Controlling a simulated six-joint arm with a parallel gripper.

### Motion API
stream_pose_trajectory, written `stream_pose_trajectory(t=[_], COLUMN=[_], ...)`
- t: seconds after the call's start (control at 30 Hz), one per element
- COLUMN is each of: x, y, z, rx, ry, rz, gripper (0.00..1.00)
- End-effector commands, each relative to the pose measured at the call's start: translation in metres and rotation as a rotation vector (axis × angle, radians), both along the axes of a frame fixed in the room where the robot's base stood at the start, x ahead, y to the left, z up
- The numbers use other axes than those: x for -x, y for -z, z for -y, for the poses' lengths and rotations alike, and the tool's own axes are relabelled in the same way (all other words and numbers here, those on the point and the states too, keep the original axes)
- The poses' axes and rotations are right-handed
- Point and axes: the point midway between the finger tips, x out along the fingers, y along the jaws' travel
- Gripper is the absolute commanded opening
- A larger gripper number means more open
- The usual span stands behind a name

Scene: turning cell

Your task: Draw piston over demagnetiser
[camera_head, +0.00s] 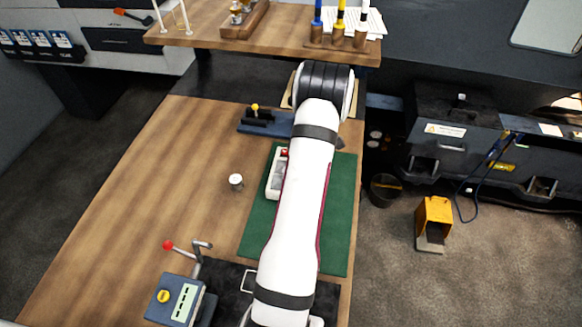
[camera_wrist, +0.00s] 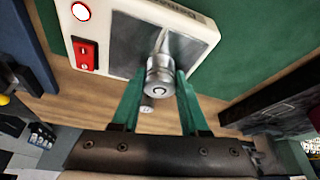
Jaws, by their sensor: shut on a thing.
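The demagnetiser (camera_head: 273,187) is a white box on the green mat, partly covered by my arm in the head view. In the wrist view the demagnetiser (camera_wrist: 118,48) shows a grey plate on top, a red switch and a lit red lamp. My gripper (camera_wrist: 160,78) is shut on the silver piston (camera_wrist: 159,88), with a green finger on either side. The piston appears over the plate near its edge; I cannot tell whether it touches. My gripper and the piston are hidden behind my arm in the head view.
A small white-topped cylinder (camera_head: 236,181) stands on the wooden table left of the green mat (camera_head: 338,225). A blue fixture with a yellow knob (camera_head: 256,108) is behind. A control box with a red-knobbed lever (camera_head: 177,299) is in front. The table's left side is clear.

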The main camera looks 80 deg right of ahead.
Motion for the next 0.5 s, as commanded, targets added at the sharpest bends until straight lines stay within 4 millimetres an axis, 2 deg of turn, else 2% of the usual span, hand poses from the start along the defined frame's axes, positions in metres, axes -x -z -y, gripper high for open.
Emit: stream_pose_trajectory(t=[0.5], x=[0.000], y=[0.000], z=[-0.020], rx=[-0.001], ry=[0.002], rz=[0.001], gripper=[0.00])
